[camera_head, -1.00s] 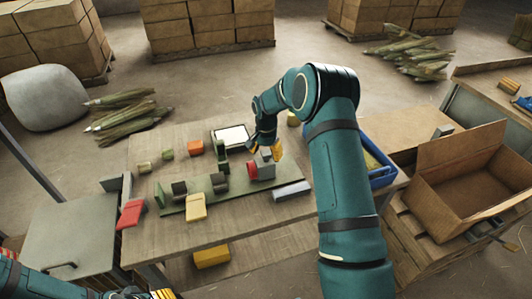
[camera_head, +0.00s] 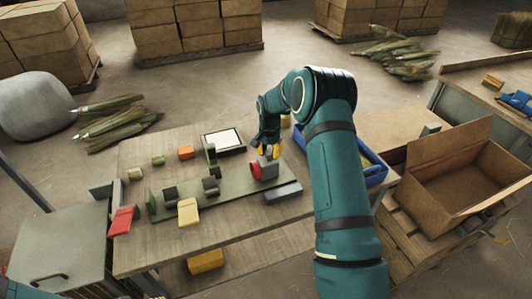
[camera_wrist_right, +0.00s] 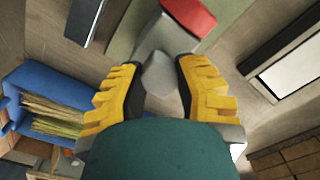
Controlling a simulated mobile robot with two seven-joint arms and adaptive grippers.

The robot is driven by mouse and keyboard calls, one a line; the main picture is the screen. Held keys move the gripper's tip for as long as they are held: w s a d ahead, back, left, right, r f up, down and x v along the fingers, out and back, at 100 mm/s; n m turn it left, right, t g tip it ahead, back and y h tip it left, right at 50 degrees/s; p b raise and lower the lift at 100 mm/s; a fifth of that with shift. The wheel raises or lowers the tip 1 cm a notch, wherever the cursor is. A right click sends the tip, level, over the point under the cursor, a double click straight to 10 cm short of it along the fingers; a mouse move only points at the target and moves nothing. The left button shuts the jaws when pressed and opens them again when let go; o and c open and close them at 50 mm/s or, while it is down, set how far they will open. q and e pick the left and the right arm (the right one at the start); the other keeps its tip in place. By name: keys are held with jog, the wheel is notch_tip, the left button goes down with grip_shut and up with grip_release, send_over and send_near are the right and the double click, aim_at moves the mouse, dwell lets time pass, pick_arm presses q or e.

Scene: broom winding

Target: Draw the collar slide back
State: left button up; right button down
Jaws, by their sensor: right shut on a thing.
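The collar slide is a grey block (camera_head: 269,168) with a red collar (camera_head: 256,171) on its left side. It sits near the right end of a long green base board (camera_head: 230,202) on the bench. My right gripper (camera_head: 267,152) is over it, with its yellow fingers down at its top. In the right wrist view these fingers (camera_wrist_right: 158,85) are closed on both sides of a grey handle (camera_wrist_right: 158,74), with the red collar (camera_wrist_right: 190,14) just beyond. Only a sliver of my left arm shows at the bottom left of the head view; its fingers are out of sight.
Dark round holders (camera_head: 210,186) and a green upright (camera_head: 212,158) stand on the board left of the slide. A grey bar (camera_head: 283,193) lies in front. A blue bin (camera_head: 376,176) and an open carton (camera_head: 455,185) are at right.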

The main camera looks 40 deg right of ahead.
jog(key=c, duration=0.9)
grip_release()
jog(key=shift+s+d, duration=0.1)
jog(key=shift+d, duration=0.15)
jog(key=o, duration=0.3)
jog(key=shift+d+f, duration=0.1)
jog(key=shift+o, duration=0.2)
notch_tip(320, 180, up, 12)
jog(key=shift+s, duration=0.1)
